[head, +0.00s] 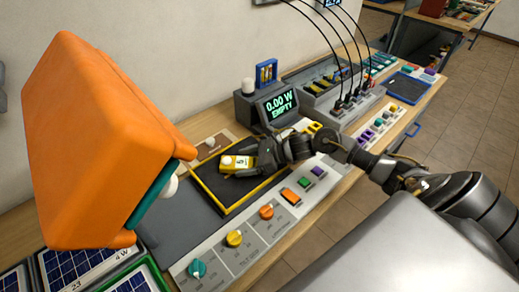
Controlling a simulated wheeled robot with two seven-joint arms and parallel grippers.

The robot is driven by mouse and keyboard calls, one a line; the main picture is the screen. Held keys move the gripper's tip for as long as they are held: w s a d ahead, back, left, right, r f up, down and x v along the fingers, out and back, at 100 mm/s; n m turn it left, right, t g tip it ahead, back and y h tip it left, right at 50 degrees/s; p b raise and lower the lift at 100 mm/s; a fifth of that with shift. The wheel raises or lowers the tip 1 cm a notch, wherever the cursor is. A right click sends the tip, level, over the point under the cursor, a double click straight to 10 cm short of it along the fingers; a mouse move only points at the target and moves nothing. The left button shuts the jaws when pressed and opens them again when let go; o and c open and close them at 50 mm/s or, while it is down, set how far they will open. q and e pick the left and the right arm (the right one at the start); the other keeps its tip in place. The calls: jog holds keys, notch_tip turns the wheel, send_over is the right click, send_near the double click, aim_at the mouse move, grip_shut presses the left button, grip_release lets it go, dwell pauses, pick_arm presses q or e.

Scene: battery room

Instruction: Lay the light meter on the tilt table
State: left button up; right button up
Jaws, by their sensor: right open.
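The light meter (234,163) is a small yellow device with a pale face. It appears to lie flat on the dark tilt table (222,196), which has a yellow edge, toward its upper middle. My right gripper (254,158) is open right beside the meter's right end, low over the table. The fingers partly hide that end, and I cannot tell whether they touch it. My left gripper is not in view.
A large orange box-shaped head (90,140) fills the left foreground. A display reading 0.00 W EMPTY (279,105) stands behind the table. A grey panel with several knobs (236,238) runs along the front. Solar panels (82,265) lie at lower left.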

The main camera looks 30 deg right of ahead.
jog(key=b+v, duration=0.3)
jog(key=v, duration=0.7)
jog(key=shift+s+d+f, duration=0.15)
jog(key=shift+s+d+r+b, duration=0.3)
jog(key=shift+s+d+r, duration=0.1)
jog(key=shift+d+r, duration=0.15)
